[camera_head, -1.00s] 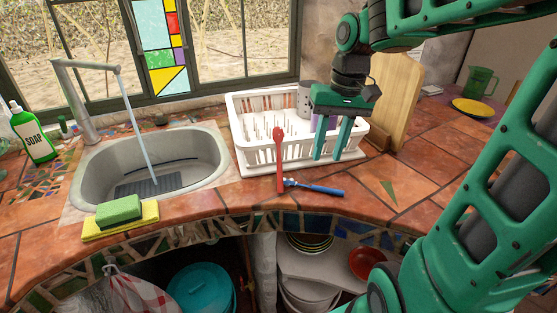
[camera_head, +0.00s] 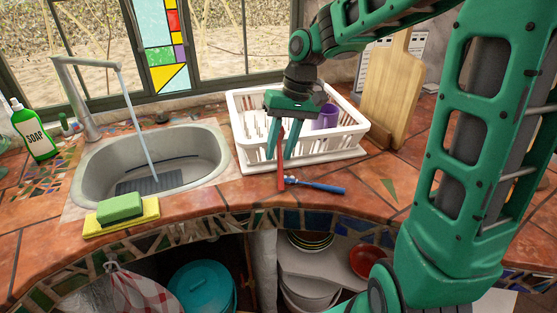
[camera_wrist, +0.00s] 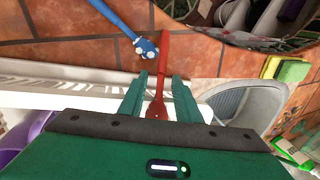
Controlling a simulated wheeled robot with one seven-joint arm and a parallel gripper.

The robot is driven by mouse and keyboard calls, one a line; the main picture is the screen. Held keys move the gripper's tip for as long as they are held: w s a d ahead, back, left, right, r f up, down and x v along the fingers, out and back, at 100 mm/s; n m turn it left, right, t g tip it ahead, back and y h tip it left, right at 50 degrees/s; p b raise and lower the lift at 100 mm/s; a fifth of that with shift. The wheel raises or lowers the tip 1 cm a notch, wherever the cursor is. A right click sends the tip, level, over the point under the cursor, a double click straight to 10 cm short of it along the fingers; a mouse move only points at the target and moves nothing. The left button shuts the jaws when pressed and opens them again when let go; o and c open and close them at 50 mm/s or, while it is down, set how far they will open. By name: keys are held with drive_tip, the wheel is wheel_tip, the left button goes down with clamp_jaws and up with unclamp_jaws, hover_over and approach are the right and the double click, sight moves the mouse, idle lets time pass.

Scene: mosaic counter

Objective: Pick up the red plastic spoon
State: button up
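The red plastic spoon (camera_head: 281,178) is at the front of the white dish rack; its handle end is beside a blue brush. Its upper part is mostly hidden by my gripper in the head view. In the wrist view the spoon (camera_wrist: 164,68) runs from the tiles back between my fingers. My gripper (camera_head: 280,157) is open, pointing down over the spoon at the rack's front. In the wrist view my gripper's fingers (camera_wrist: 158,86) stand on either side of the spoon, with a gap visible on each side.
The blue brush (camera_head: 316,186) lies right of the spoon's handle. The white dish rack (camera_head: 342,147) holds a purple cup (camera_head: 326,116). A wooden board (camera_head: 391,90) stands to its right. The sink (camera_head: 88,184) with running water and a green sponge (camera_head: 119,208) are to the left.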

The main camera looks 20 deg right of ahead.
drive_tip(key=shift+x, duration=2.3)
clamp_jaws()
drive_tip(key=shift+r, duration=0.15)
